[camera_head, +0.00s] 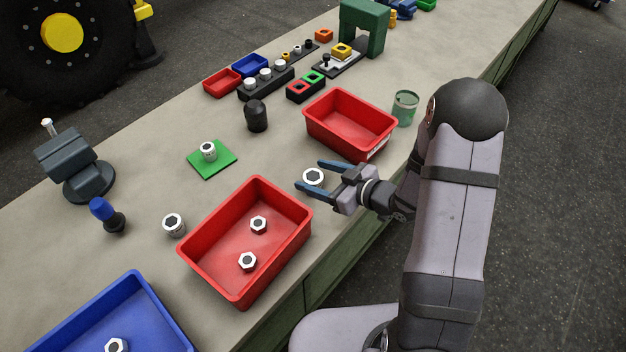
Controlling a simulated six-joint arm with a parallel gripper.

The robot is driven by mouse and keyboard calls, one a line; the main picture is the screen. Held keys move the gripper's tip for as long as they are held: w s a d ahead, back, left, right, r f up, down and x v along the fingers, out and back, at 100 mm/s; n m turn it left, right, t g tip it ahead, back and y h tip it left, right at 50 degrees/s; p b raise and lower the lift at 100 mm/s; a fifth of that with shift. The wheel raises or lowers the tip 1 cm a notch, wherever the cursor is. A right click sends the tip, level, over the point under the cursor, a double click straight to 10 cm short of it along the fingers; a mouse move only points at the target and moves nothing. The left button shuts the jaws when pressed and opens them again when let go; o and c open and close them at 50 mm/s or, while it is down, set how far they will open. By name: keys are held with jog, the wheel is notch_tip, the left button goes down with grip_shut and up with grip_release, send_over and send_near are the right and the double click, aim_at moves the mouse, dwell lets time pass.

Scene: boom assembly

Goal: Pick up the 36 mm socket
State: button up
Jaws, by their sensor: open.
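Several silver socket-like pieces stand on the bench; no size marking is readable, so I cannot tell which is the 36 mm one. One silver ring-shaped piece (313,177) with a dark hexagonal opening lies between the fingers of my gripper (309,175). My gripper is open around it, with blue fingers on either side; contact cannot be told. Another socket (208,151) stands upright on a green mat (212,169). A third socket (174,225) stands on bare bench, left of the front red bin.
A front red bin (246,292) holds two nuts; a rear red bin (351,101) looks empty. A vise (76,165), blue-handled tool (107,215), dark cylinder (256,116), green cup (405,108) and blue bin (160,311) stand around.

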jog(key=shift+f+p+x, duration=0.1)
jog(key=shift+p+x, duration=0.25)
jog(key=shift+x, duration=0.95)
jog(key=shift+f+p+x, duration=0.15)
jog(key=shift+p+x, duration=0.15)
jog(key=shift+x, duration=1)
jog(key=shift+s, duration=0.2)
jog(key=c, duration=1.3)
